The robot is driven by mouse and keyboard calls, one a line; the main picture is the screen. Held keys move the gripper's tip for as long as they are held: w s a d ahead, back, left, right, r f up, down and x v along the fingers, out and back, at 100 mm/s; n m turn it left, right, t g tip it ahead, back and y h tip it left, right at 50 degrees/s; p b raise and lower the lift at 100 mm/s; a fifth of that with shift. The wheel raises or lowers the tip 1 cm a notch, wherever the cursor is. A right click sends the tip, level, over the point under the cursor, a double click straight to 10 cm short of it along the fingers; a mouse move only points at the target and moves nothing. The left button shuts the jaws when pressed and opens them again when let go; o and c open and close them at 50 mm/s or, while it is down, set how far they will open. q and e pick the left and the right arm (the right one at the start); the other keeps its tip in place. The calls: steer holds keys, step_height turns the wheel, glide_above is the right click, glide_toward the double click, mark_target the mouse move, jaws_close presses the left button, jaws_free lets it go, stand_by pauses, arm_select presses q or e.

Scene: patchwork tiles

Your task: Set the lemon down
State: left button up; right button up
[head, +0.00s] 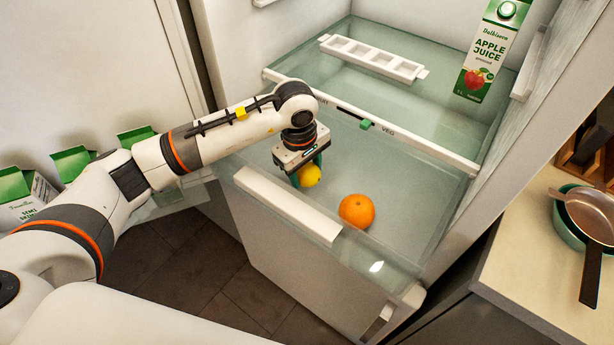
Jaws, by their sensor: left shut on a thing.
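The yellow lemon (310,176) is held between the fingers of my left gripper (308,172), which points down into the open, pulled-out fridge drawer (420,205). The gripper's green fingers partly hide the lemon. I cannot tell whether the lemon touches the drawer floor. An orange (356,210) lies in the drawer to the right of the lemon, a little nearer to me and apart from it. My right gripper does not show.
An apple juice carton (482,60) stands on the glass shelf above, beside a white egg tray (372,58). Green-topped cartons (72,162) are at the left behind my arm. Pans (588,215) rest on the right counter. The drawer's right side is clear.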

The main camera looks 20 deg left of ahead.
mark_target(305, 179)
arm_select(q)
step_height(305, 179, down, 3)
steer(key=shift+f, duration=0.1)
steer(key=o, duration=1)
steer(key=r, duration=0.8)
steer(key=s+r, duration=0.1)
steer(key=r, duration=0.3)
steer(key=shift+s+a+b, duration=0.1)
steer(key=shift+a+b, duration=0.2)
steer(key=shift+a, duration=0.1)
